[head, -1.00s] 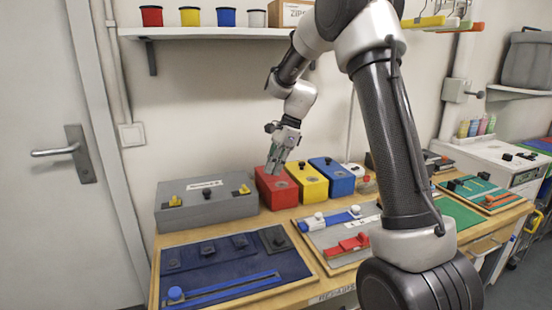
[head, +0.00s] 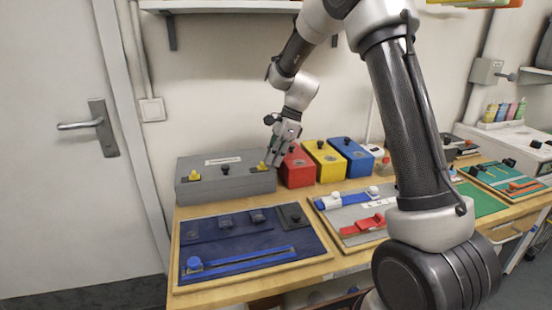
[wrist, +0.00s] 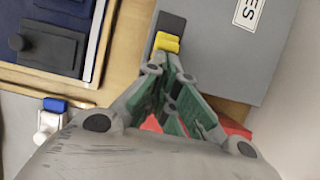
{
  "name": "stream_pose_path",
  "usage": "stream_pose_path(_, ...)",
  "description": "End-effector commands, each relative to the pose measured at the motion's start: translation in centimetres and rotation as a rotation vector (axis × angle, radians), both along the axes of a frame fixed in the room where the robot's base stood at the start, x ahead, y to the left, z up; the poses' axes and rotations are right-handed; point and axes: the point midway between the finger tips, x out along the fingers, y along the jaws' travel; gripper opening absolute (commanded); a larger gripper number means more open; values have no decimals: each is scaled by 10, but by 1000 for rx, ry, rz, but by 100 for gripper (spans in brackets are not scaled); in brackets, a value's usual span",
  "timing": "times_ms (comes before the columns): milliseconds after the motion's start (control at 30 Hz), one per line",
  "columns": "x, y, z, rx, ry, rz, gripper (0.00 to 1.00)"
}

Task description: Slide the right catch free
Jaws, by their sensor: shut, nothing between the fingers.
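The grey box (head: 225,188) stands at the back left of the bench with a labelled lid. Its right catch, a yellow block (head: 262,167), sits at the lid's right end; the left catch (head: 194,176) is a similar yellow block. In the wrist view the right catch (wrist: 167,42) lies beside a dark piece (wrist: 171,23) at the grey lid's edge (wrist: 205,65). My gripper (head: 274,163) is shut and empty, pointing down just right of the right catch. In the wrist view its fingertips (wrist: 168,62) are close to the yellow block; I cannot tell whether they touch.
A red box (head: 297,170), yellow box (head: 325,163) and blue box (head: 352,159) stand right of the grey box. A dark blue panel (head: 245,230) with a slider lies in front. A black knob (head: 225,169) is on the grey lid. The wall is close behind.

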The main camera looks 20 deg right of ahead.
Motion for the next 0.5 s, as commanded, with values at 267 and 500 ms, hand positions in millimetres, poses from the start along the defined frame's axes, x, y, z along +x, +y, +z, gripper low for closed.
stream_pose_path(267, 0, 22, 0, 1, 0, 1, 0)
stream_pose_path(500, 0, 21, 0, 1, 0, 1, 0)
